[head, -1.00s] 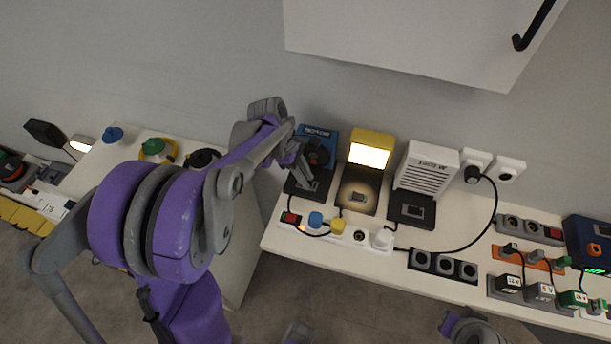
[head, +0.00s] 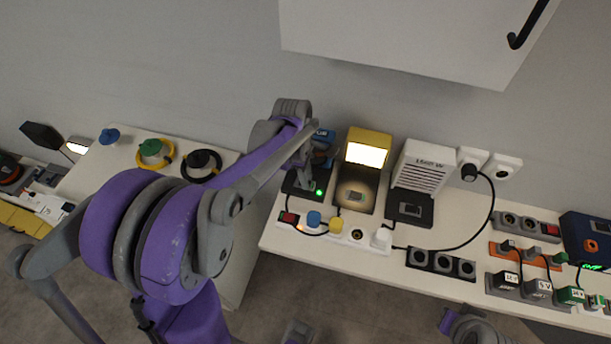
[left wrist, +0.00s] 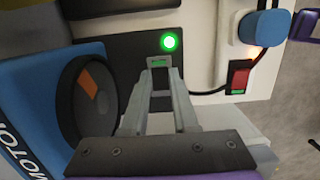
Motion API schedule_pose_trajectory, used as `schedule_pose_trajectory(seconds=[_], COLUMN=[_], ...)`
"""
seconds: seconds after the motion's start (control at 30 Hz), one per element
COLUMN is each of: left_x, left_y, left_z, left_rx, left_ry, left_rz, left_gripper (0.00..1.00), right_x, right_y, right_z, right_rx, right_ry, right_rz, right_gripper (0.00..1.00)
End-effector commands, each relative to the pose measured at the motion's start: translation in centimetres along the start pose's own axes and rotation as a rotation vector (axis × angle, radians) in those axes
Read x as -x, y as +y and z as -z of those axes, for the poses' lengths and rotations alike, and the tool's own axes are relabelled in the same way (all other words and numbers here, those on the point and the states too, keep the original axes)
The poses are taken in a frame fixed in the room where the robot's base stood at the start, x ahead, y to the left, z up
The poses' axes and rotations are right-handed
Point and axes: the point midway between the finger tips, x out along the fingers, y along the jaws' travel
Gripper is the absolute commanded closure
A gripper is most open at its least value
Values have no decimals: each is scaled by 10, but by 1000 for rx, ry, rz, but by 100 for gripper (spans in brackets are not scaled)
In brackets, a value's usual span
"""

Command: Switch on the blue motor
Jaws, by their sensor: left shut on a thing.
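The blue motor (head: 325,133) stands at the left end of the white table, partly hidden behind my left arm in the head view. In the left wrist view its blue housing (left wrist: 25,105) and its dark round disc with an orange mark (left wrist: 90,98) show on the left. Its dark base carries a small switch (left wrist: 159,61) and a lamp, which glows green (left wrist: 169,42) and also shows lit in the head view (head: 319,192). My left gripper (left wrist: 160,80) is shut, its fingertips at the switch. My right gripper is not clearly seen.
To the right stand a lit yellow lamp (head: 370,137) and a white heater (head: 424,164). A power strip (head: 345,237) with blue, yellow and white plugs and a red switch runs along the front. A white cabinet (head: 400,40) hangs above.

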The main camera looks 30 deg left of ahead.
Motion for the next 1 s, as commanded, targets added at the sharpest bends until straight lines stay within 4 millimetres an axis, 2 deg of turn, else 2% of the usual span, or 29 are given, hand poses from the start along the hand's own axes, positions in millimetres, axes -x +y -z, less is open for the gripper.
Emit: schedule_pose_trajectory(seconds=[0.03,0.07,0.2,0.23,0.5,0.63,1.0], left_x=[0,0,0,0,1,10,81], left_y=[0,0,0,0,0,0,0], left_z=[0,0,0,0,0,0,0], left_rx=[0,0,0,0,0,1,1], left_ry=[1,1,0,0,0,-1,0], left_rz=[0,0,0,0,0,0,-1], left_gripper=[100,71,46,43,43,43,43], right_x=[0,0,0,0,0,1,7], right_y=[0,0,0,0,0,0,0], right_z=[0,0,0,0,0,1,6], right_rx=[0,0,0,0,0,0,0], right_ry=[0,0,0,0,0,1,4], right_rz=[0,0,0,0,0,0,0], right_gripper=[100,100,100,100,100,100,100])
